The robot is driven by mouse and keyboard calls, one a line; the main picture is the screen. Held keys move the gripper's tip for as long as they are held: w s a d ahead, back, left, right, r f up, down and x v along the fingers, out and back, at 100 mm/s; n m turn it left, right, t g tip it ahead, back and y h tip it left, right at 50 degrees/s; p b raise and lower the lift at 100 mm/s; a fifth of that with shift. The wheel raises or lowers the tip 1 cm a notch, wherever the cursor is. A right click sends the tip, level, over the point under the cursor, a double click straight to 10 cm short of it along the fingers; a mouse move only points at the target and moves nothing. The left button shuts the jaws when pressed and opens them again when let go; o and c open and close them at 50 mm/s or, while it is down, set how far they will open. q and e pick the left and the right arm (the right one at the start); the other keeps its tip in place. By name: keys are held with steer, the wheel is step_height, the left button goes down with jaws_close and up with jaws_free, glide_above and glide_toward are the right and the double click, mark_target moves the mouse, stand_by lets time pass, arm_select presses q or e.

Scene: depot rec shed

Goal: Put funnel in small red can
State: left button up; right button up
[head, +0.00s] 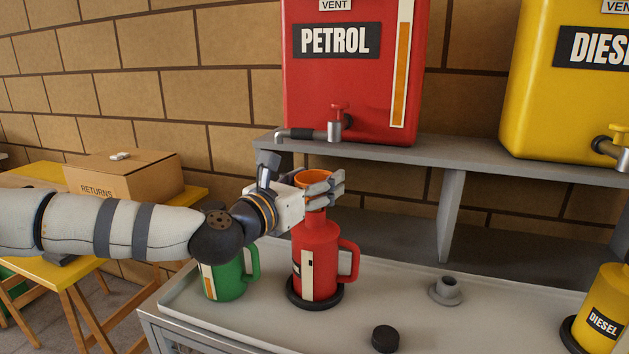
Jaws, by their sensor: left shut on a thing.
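The small red can (318,262) stands upright on a round black base on the grey bench top, its handle to the right. An orange funnel (314,176) is above the can's neck, its rim showing behind my fingers. My left gripper (328,188) comes in from the left and is shut on the funnel. The fingers and the can's neck hide the funnel's lower part, so I cannot tell whether its spout is inside the neck. My right gripper is not in view.
A green can (228,279) stands left of the red can, under my left arm. A black cap (385,338) and a grey flanged piece (446,290) lie on the bench (400,300). A yellow diesel can (604,312) is at right. The red petrol tank (350,85) and its tap overhang behind.

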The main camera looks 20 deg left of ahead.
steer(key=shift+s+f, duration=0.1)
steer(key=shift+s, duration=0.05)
arm_select(q)
steer(key=shift+r, duration=0.15)
stand_by(0.4)
steer(key=shift+r, duration=0.65)
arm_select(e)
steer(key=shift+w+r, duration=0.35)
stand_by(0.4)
arm_select(q)
steer(key=shift+r+p, duration=0.4)
steer(key=shift+r, duration=0.4)
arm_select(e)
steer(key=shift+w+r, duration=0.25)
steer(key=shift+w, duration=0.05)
arm_select(q)
steer(key=shift+f, duration=0.1)
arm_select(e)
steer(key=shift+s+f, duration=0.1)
